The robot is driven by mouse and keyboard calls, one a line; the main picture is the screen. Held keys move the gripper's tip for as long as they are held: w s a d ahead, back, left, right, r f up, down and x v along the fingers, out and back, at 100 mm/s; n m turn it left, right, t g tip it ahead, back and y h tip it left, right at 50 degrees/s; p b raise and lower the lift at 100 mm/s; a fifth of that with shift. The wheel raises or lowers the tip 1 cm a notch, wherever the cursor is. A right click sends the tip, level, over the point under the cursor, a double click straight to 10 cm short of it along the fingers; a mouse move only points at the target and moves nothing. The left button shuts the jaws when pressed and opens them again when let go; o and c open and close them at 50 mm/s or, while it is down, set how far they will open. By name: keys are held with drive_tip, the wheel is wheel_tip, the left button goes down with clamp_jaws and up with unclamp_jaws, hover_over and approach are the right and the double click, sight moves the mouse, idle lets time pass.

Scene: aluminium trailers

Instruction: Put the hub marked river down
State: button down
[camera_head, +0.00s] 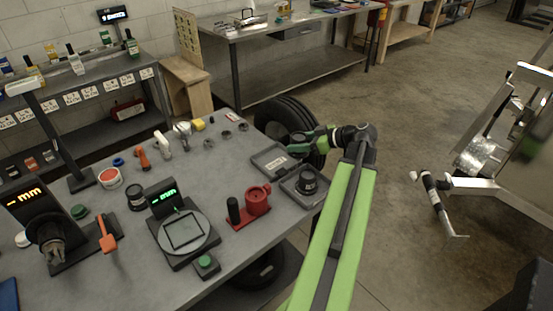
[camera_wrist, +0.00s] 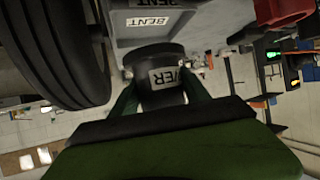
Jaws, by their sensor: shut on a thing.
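The hub, a dark round part with a white label of which "VER" can be read, shows in the wrist view (camera_wrist: 150,60). My gripper (camera_wrist: 161,88) is shut on it, one green finger on each side. In the head view my gripper (camera_head: 303,144) reaches left from the wrist, over the far right end of the grey bench (camera_head: 228,190), near a shallow grey tray (camera_head: 262,158). The held hub is hard to make out there. The "BENT" label shows beyond the hub in the wrist view.
A second grey tray (camera_head: 316,198) at the bench's right edge holds a dark round part (camera_head: 307,180). A red fixture (camera_head: 257,200) stands left of it. A black tyre (camera_head: 287,118) is behind the bench.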

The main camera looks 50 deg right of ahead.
drive_tip(key=b+x, duration=0.1)
drive_tip(key=x, duration=0.2)
drive_tip(key=b+x, duration=0.2)
drive_tip(key=x, duration=0.2)
drive_tip(key=f+b+x, duration=0.1)
drive_tip(key=x, duration=0.2)
drive_tip(key=shift+d+f, duration=0.1)
drive_tip(key=shift+d, duration=0.25)
drive_tip(key=shift+w+a, duration=0.1)
drive_tip(key=shift+w, duration=0.15)
wheel_tip(320, 180, down, 4)
drive_tip(key=b, duration=0.4)
drive_tip(key=shift+f+b, duration=0.1)
drive_tip(key=shift+b, duration=0.3)
drive_tip(key=c, duration=1)
unclamp_jaws()
drive_tip(key=o, duration=0.5)
